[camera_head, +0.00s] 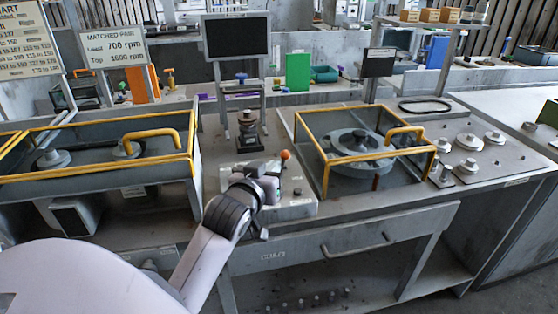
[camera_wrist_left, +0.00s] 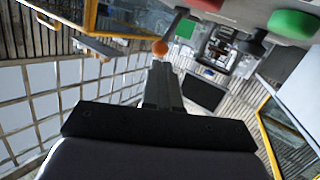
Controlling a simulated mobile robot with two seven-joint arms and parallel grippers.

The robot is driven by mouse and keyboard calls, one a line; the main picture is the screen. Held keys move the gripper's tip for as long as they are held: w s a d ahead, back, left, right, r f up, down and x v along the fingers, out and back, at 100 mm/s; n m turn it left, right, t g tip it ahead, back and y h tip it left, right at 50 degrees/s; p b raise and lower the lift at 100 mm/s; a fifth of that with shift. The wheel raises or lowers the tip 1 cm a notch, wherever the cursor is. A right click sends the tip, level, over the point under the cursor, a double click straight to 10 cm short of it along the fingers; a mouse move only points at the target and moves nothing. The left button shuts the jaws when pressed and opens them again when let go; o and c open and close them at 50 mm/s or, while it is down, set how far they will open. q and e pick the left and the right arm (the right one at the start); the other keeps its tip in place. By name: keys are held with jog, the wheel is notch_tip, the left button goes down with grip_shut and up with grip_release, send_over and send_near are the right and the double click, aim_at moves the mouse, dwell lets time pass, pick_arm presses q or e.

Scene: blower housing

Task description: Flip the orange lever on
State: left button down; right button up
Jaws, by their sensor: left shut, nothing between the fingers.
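The orange lever shows as an orange ball knob (camera_head: 285,155) on a grey control box (camera_head: 297,208) at the middle of the bench. The ball (camera_wrist_left: 160,47) also shows in the left wrist view, on a dark stem that slants up and right. My left gripper (camera_head: 268,170) is just left of the knob in the head view and partly covers the box. In the left wrist view its fingers (camera_wrist_left: 162,68) are shut and empty, with their tips close to the ball. I cannot tell whether they touch it. My right gripper is not in view.
A green button (camera_wrist_left: 293,23) and a red button are on the box in the left wrist view. A yellow-framed guard (camera_head: 313,150) stands right of the box, another yellow-framed guard (camera_head: 192,145) left. A dark motor-like part (camera_head: 248,135) stands behind. The bench right of the right guard holds several round parts.

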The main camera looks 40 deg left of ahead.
aim_at(284, 157)
pick_arm(q)
jog(key=shift+x, duration=2.3)
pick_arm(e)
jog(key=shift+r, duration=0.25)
pick_arm(q)
jog(key=shift+w, duration=0.15)
